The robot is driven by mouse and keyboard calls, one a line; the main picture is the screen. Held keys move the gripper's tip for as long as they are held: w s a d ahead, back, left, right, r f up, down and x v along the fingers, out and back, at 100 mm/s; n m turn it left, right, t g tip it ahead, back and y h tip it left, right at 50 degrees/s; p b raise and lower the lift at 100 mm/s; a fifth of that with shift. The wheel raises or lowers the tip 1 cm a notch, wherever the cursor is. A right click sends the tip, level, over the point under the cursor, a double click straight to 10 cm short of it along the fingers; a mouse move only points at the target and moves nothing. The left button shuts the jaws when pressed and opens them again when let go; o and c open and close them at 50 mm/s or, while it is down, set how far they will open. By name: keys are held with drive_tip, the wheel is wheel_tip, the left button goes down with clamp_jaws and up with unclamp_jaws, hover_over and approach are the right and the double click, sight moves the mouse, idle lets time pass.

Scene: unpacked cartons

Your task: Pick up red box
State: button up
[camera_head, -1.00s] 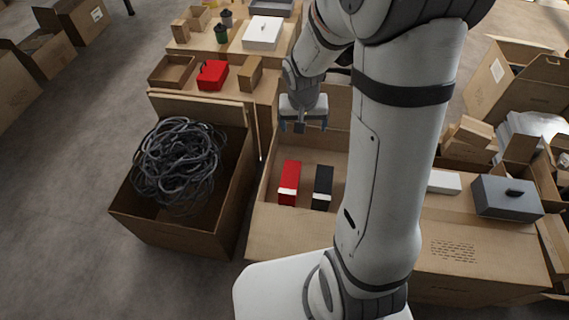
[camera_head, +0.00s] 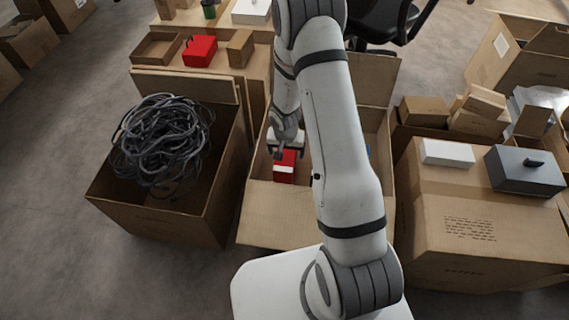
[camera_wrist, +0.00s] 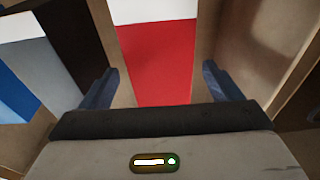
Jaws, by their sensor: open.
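The red box (camera_head: 285,167) with a white band stands inside the open carton (camera_head: 272,214) in the head view. My gripper (camera_head: 286,146) is down in this carton at the red box, and my arm hides part of the carton. In the wrist view the red box (camera_wrist: 158,62) with its white part lies between the two open fingers of my gripper (camera_wrist: 158,88). Gaps show between the box and both fingers. I cannot tell how deep the fingers reach beside it.
A black box (camera_wrist: 75,40) and a blue-and-white box (camera_wrist: 12,92) are close to the left finger. The carton wall (camera_wrist: 262,45) is near the right finger. A carton of black cables (camera_head: 160,140) stands left. Another red case (camera_head: 200,50) lies on the table behind.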

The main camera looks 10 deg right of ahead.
wheel_tip(320, 180, down, 5)
drive_tip(key=b, duration=0.2)
drive_tip(key=shift+w+f+b, duration=0.1)
drive_tip(key=shift+b, duration=0.3)
drive_tip(key=c, duration=1.4)
